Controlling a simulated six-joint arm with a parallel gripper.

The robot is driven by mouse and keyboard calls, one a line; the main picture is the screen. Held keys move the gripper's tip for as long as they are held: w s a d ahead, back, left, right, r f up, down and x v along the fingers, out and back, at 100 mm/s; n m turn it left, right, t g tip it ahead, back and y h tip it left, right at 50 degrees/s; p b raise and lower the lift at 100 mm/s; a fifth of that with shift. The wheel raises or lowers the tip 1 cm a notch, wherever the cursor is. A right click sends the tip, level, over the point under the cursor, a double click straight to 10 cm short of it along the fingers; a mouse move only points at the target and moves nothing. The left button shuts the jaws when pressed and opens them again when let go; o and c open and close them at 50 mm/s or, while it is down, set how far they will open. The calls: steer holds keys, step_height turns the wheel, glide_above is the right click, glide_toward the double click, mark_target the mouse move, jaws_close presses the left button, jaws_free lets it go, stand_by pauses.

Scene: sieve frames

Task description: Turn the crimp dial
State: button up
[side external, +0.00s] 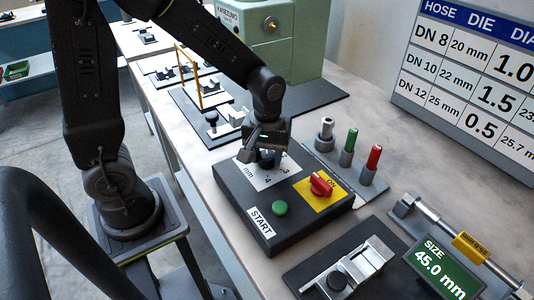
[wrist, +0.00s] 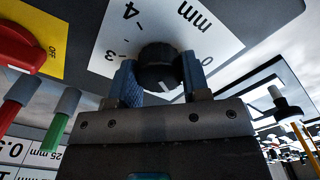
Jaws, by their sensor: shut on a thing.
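The crimp dial (wrist: 158,62) is a black ridged knob on a white scale plate (wrist: 105,62) marked in mm, with the figures 3, 4 and 0 visible in the wrist view. My gripper (wrist: 158,82) is shut on the dial, one finger on each side of it. In the side external view my gripper (side external: 266,157) comes down onto the control box (side external: 240,205) from above and mostly hides the dial. The dial's pointer cannot be read clearly.
The box also carries a red ON/OFF switch (side external: 321,184) on a yellow plate and a green START button (side external: 280,208). Capped posts (side external: 348,146) stand behind it at the right. A clamp fixture (side external: 345,270) and a gauge showing 45.0 mm (side external: 445,270) lie in front.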

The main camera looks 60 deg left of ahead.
mark_target(268, 154)
steer(key=c, duration=0.3)
steer(key=shift+m, duration=2.8)
steer(key=o, duration=0.9)
step_height(268, 154, up, 14)
steer(key=shift+f, duration=0.1)
